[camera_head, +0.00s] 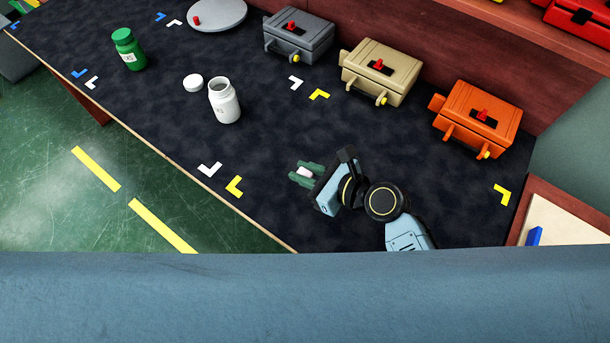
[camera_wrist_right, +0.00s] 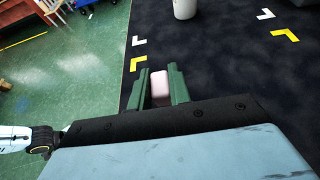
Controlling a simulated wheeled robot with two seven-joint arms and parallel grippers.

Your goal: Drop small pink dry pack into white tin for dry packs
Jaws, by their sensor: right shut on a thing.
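My right gripper (camera_head: 305,174) is over the dark mat at the right of the head view. It is shut on a small pale pink pack (camera_wrist_right: 160,87), which shows between the green fingers in the right wrist view. In the head view the pack (camera_head: 305,173) looks whitish. An open white tin (camera_head: 225,104) stands upright on the mat, to the upper left of my right gripper and apart from it. Its round white lid (camera_head: 193,83) lies beside it. The tin's lower part (camera_wrist_right: 185,9) shows at the top of the wrist view. My left gripper is not in view.
A green bottle (camera_head: 128,50) stands at the upper left. Grey (camera_head: 299,37), beige (camera_head: 379,73) and orange (camera_head: 478,117) cases stand along the back. A grey round plate (camera_head: 218,14) lies at the top. The mat between gripper and tin is clear.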

